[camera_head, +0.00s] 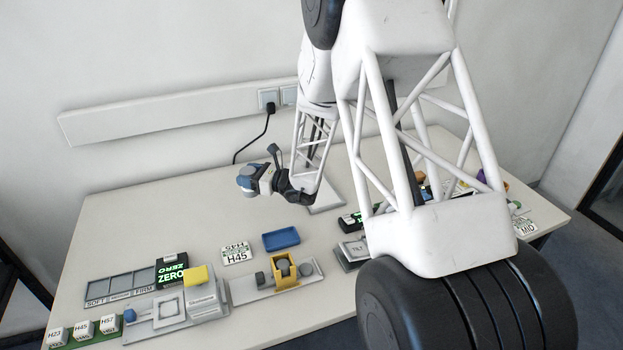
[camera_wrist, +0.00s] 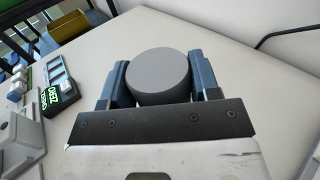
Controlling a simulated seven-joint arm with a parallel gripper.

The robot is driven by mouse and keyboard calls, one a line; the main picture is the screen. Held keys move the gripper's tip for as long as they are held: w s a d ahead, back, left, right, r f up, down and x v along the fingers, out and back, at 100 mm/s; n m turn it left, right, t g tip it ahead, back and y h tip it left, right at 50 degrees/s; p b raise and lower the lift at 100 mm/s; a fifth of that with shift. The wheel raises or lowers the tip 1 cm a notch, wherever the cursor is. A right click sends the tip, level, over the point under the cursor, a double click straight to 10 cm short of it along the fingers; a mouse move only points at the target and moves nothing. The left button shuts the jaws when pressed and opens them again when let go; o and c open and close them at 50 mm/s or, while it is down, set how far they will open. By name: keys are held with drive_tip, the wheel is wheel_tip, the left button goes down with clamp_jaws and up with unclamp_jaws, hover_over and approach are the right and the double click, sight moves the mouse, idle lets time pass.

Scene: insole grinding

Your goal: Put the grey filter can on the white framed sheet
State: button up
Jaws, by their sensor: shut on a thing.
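My gripper (camera_wrist: 160,82) is shut on the grey filter can (camera_wrist: 158,72), a short dark grey cylinder with its round flat end facing the wrist camera. One dark blue finger presses each side of it. In the head view my gripper (camera_head: 248,181) is in the air over the back left of the table, and the can is hard to make out there. A pale flat sheet with a greyish border (camera_head: 326,200) lies under my arm, partly hidden by it; it may be the white framed sheet. A small white framed square (camera_head: 168,308) also shows on a fixture at front left.
A segmented rack (camera_head: 122,287) is at front left. The back left tabletop is clear. My body hides much of the right side.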

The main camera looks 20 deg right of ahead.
drive_tip(key=s+d+t+h, duration=0.1)
drive_tip(key=s+d, duration=0.2)
drive_tip(key=d, duration=0.3)
drive_tip(key=s+d+f+m+t, duration=0.1)
drive_tip(key=s+d, duration=0.1)
drive_tip(key=d, duration=0.5)
drive_tip(key=s+d+m+h, duration=0.1)
drive_tip(key=s+d, duration=0.2)
drive_tip(key=d, duration=0.4)
drive_tip(key=shift+s+f+t+h, duration=0.15)
drive_tip(key=shift+s+t+h, duration=0.15)
drive_tip(key=shift+s+t, duration=0.1)
drive_tip(key=shift+w, duration=0.15)
drive_tip(key=w+d+f, duration=0.1)
drive_tip(key=w+d, duration=0.2)
drive_tip(key=w, duration=1.2)
drive_tip(key=shift+w+f, duration=0.25)
drive_tip(key=shift+d+f, duration=0.1)
drive_tip(key=shift+f, duration=0.05)
drive_tip(key=shift+f, duration=1.6)
drive_tip(key=shift+f, duration=0.1)
drive_tip(key=o, duration=1)
drive_tip(key=shift+o, duration=0.2)
